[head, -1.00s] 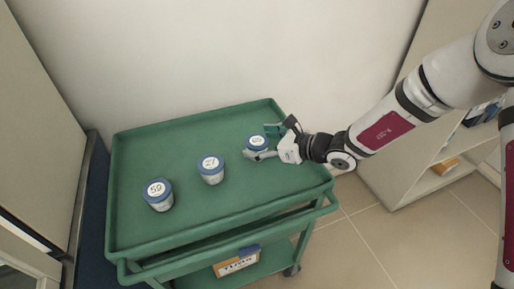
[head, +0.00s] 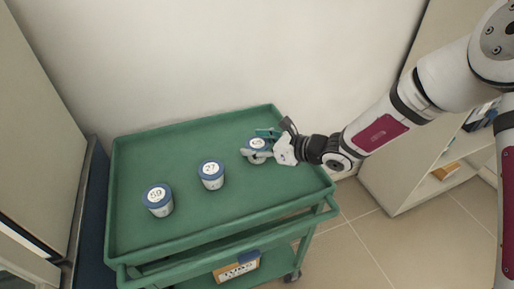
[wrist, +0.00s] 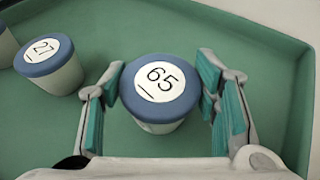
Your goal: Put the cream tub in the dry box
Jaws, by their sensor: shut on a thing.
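Several small pale tubs with blue lids and white number labels stand upright on the green cart's top tray (head: 190,235). My gripper (head: 262,148) is at the rightmost tub (head: 257,143), whose label reads 65 in the wrist view (wrist: 160,85). The teal finger pads are on either side of this tub, and the gripper is shut on it. The tub still appears at tray level. The tub labelled 27 (head: 211,175) is in the middle, and another tub (head: 158,200) stands at the left, its number hard to read. I cannot make out a dry box.
The tray has a raised rim. A labelled box (head: 238,268) sits on the cart's lower shelf. A wall is behind the cart, a pale cabinet (head: 35,130) at the left, and an open shelf unit (head: 410,165) at the right. Floor shows at the lower right.

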